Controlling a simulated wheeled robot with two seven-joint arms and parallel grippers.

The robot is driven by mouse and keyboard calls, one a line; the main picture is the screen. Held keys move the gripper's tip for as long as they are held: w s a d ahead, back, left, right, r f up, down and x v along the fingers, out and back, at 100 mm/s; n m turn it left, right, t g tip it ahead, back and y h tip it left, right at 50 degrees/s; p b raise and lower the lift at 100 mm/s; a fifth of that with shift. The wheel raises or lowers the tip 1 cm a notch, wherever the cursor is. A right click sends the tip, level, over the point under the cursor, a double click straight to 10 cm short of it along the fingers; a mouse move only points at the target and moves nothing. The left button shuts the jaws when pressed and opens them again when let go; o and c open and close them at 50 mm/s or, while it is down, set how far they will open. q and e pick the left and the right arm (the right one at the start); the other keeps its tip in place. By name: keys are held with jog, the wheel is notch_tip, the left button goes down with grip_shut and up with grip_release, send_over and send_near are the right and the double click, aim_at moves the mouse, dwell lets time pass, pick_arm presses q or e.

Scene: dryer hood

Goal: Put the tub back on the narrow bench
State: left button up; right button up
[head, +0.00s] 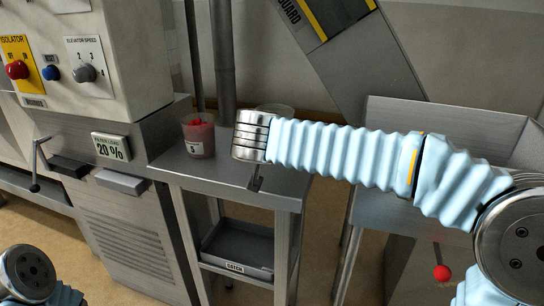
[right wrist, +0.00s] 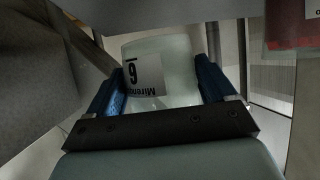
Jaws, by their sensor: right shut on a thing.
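A pale translucent tub (right wrist: 178,62) with a white label showing a 6 sits between the blue fingers of my right gripper (right wrist: 160,85), which is shut on it. In the head view, only the tub's rim (head: 276,108) shows behind my right wrist; the rest is hidden. The narrow metal bench (head: 284,187) lies below my right wrist, and a dark part of the gripper shows near its front edge. I cannot tell whether the tub touches the bench top. My left gripper is out of view; only part of my left arm shows at lower left.
A clear tub with red contents (head: 199,140) stands on the bench's left part, left of my right wrist. A control cabinet (head: 75,50) borders the bench on the left. A sloped grey chute (head: 365,60) and metal trough (head: 450,130) are behind and right. A dark tray (head: 240,248) sits below.

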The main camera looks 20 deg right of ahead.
jog(key=shift+w+f, duration=0.45)
jog(key=shift+f, duration=0.1)
jog(key=f+b, duration=0.1)
jog(key=f, duration=0.2)
jog(key=shift+w+d+f+b, duration=0.1)
jog(key=shift+w+f+b, duration=0.2)
jog(key=shift+w+b, duration=0.05)
jog(key=shift+f, duration=0.25)
jog(key=o, duration=1.1)
jog(key=shift+s+r, duration=0.1)
jog(key=shift+r, duration=0.2)
jog(key=p+v, duration=0.1)
jog(key=v, duration=1.1)
jog(key=shift+f+p, duration=0.1)
jog(key=shift+p, duration=0.2)
